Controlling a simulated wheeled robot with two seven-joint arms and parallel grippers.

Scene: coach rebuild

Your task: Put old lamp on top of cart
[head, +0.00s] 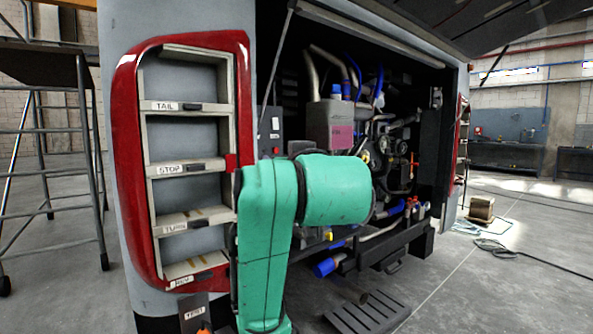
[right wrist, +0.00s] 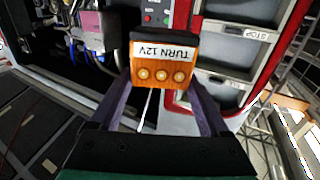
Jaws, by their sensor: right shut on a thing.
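An orange lamp (right wrist: 161,60) with a dark edge, a white label reading TURN 12V and three round brass-coloured contacts shows in the right wrist view, its label upside down. My right gripper (right wrist: 161,82) is shut on it, a finger on each side. In the head view my green arm stands in front of the coach's rear; the gripper and lamp are not clearly visible there. I cannot tell from its looks whether this lamp is old. The cart cannot be made out in either view. My left gripper is not in view.
The red-framed lamp panel (head: 125,160) has open, empty-looking bays labelled TAIL, STOP and TURN, plus a lowest one. A TEST-labelled item (head: 194,314) stands below. The open engine bay (head: 335,125) lies right, a metal stair stand (head: 70,150) left.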

